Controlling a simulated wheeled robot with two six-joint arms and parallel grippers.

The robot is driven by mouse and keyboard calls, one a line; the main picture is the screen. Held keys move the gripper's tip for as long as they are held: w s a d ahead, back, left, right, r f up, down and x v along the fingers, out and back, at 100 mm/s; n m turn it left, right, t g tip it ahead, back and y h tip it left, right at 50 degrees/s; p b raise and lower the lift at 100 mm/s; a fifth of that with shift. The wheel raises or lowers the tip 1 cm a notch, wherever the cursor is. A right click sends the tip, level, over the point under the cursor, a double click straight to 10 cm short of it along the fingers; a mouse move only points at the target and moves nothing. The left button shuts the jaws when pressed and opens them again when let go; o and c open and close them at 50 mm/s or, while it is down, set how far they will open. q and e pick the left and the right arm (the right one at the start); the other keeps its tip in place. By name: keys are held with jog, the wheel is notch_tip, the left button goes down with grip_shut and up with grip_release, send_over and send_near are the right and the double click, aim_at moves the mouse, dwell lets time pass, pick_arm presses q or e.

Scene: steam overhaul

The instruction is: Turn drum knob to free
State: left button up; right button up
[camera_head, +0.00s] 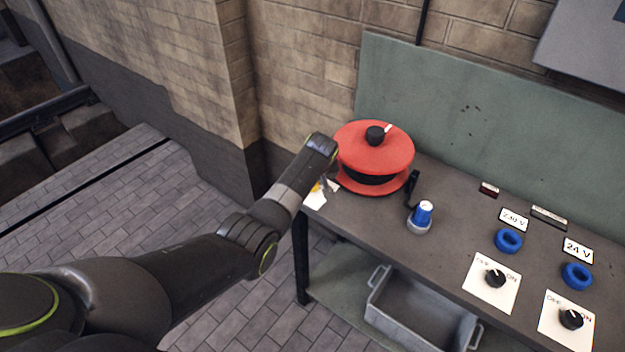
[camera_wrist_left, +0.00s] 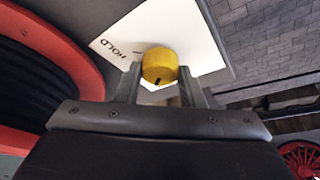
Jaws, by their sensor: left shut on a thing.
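The yellow drum knob (camera_wrist_left: 160,65) sits on a white plate (camera_wrist_left: 112,40) with the word HOLD readable on it; any other wording is hidden. A dark mark shows on the knob's near edge. My left gripper (camera_wrist_left: 158,82) is shut on the knob, one finger on each side. In the head view the plate (camera_head: 314,200) lies at the bench's left corner, mostly behind my left arm. The red drum (camera_head: 362,150) with a black knob on top stands just right of the gripper. My right gripper is not in view.
The bench (camera_head: 390,222) carries a blue-topped plug (camera_head: 422,214), blue rings (camera_head: 508,240) and two OFF/ON switch plates (camera_head: 482,290) to the right. A grey crate (camera_head: 400,318) is on the shelf below. A green back panel and brick wall stand behind.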

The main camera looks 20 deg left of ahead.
pick_arm(q)
jog(key=shift+w+n+y, duration=0.1)
jog(key=shift+n+y, duration=0.2)
jog(key=shift+n, duration=0.3)
jog(key=o, duration=1)
jog(key=shift+r, duration=0.15)
jog(key=b+v, duration=0.1)
jog(key=v, duration=1.6)
jog(key=shift+r+b, duration=0.15)
jog(key=shift+b, duration=0.2)
